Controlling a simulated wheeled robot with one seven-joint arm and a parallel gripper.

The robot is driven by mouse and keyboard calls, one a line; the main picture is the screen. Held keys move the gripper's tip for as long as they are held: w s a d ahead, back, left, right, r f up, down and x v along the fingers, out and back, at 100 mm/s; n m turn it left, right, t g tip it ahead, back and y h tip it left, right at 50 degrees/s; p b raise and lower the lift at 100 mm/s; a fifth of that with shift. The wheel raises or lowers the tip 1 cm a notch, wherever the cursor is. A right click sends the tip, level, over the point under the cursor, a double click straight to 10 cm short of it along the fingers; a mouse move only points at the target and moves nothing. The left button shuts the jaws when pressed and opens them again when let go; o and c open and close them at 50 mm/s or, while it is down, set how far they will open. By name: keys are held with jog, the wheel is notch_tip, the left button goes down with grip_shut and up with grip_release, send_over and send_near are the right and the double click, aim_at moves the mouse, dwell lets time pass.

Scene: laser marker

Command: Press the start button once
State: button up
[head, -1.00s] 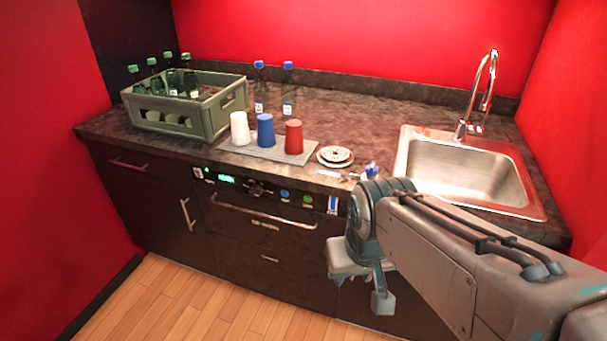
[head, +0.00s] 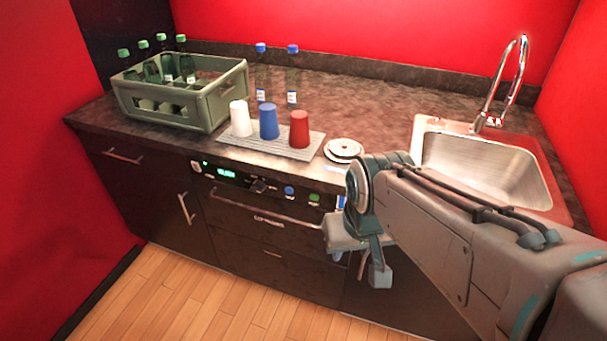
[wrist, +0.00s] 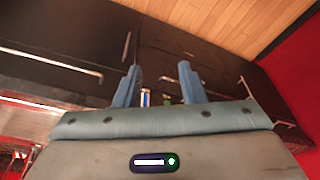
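The dark control panel on the counter's front has a lit green display (head: 227,173), a black knob (head: 259,186), a blue button (head: 289,191), a green button (head: 314,198) and a white switch (head: 196,166). Labels are too small to read, so I cannot tell which is the start button. My gripper (wrist: 158,68) shows in the wrist view with two blue fingers apart and nothing held. A small blue-and-white piece (wrist: 145,97) shows between them, beyond the fingers. In the head view my arm largely hides the gripper, right of the panel buttons.
A long handle (head: 262,212) sticks out below the panel. On the counter stand a green crate (head: 200,110) of bottles, two blue-capped bottles, white, blue and red cups on a grey mat (head: 255,145), and small plates (head: 343,150). A sink (head: 485,165) is at right.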

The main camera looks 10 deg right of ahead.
grip_shut()
dwell(1.4)
